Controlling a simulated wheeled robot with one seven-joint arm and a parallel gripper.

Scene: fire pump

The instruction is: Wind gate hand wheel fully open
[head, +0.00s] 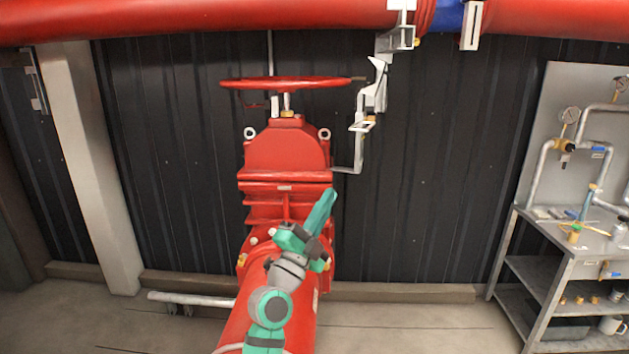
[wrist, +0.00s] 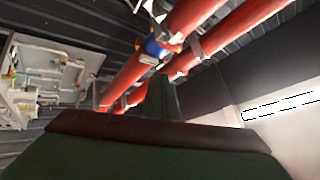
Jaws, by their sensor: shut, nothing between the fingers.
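The red gate hand wheel (head: 250,84) lies flat, seen nearly edge-on, on top of the red gate valve (head: 287,150) in the head view. A dark handle-like piece (head: 358,78) sticks out at its right side. My gripper (head: 331,196) is shut and empty, a teal wedge pointing up and to the right in front of the valve body. It is well below the wheel and appears apart from it. In the wrist view my shut gripper (wrist: 161,82) points up from the bottom middle. I cannot make out the hand wheel there.
A grey bracket (head: 372,95) with a white piece stands right of the wheel. A large red pipe (head: 200,14) crosses above. A metal workbench (head: 560,235) with gauges and pipework is at the right. A pale column (head: 85,165) stands at the left.

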